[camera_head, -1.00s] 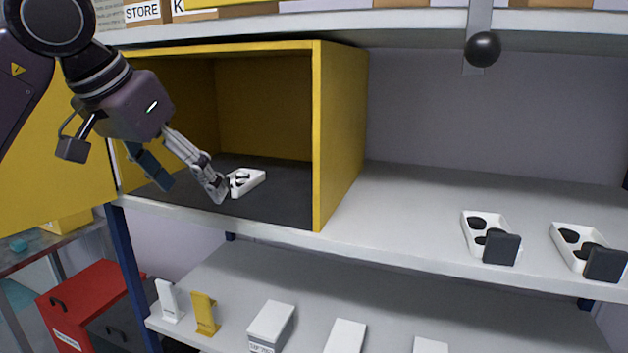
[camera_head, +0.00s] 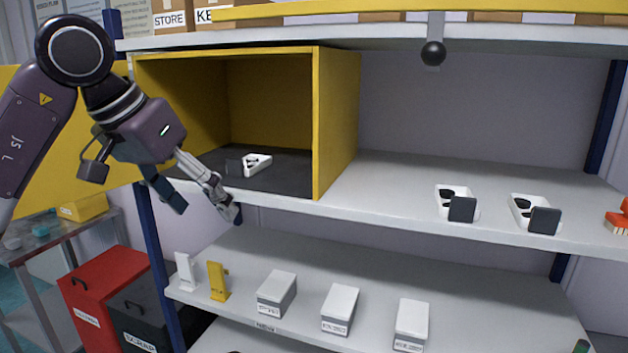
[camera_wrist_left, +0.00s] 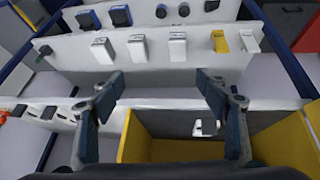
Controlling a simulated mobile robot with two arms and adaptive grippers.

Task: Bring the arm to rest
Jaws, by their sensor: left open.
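My left gripper (camera_head: 205,203) is open and empty in the head view, just in front of the yellow cabinet's (camera_head: 337,120) opening. Its two spread fingers also show in the left wrist view (camera_wrist_left: 165,95), with nothing between them. A white tray with dark round parts (camera_head: 257,163) lies on the cabinet's dark floor, behind and apart from the fingers. It also shows in the left wrist view (camera_wrist_left: 205,127). My right gripper does not show.
The yellow door (camera_head: 75,180) stands open at the left. Two white trays (camera_head: 440,207) (camera_head: 521,216) with dark square pieces stand on the shelf (camera_head: 390,180) at right. White boxes (camera_head: 340,308), a white stand (camera_head: 185,270) and a yellow stand (camera_head: 218,281) sit on the lower shelf.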

